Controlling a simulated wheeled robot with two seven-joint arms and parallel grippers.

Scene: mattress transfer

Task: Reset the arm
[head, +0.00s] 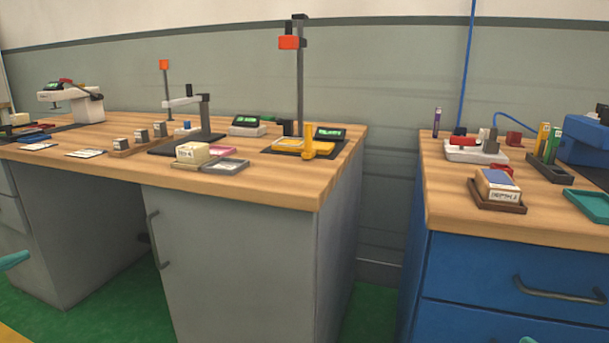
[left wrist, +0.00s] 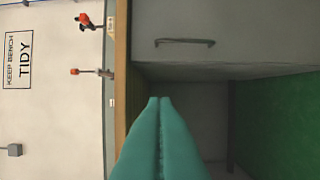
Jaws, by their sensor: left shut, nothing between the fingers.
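My left gripper (head: 14,260) shows as a teal tip at the left edge of the head view, in front of the grey desk and below its top. In the left wrist view its two teal fingers (left wrist: 159,99) are pressed together with nothing between them. They are apart from the desk front. A small teal sliver at the bottom edge of the head view, before the blue drawers, looks like my right gripper (head: 540,340). Too little of it shows to tell its state.
The grey desk (head: 330,185) carries a cream block (head: 192,152), stands and small trays. The blue drawer unit (head: 480,275) on the right carries a boxed block on a brown tray (head: 497,207) and a teal tray (head: 592,205). A gap separates them. The green floor (head: 130,315) is clear.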

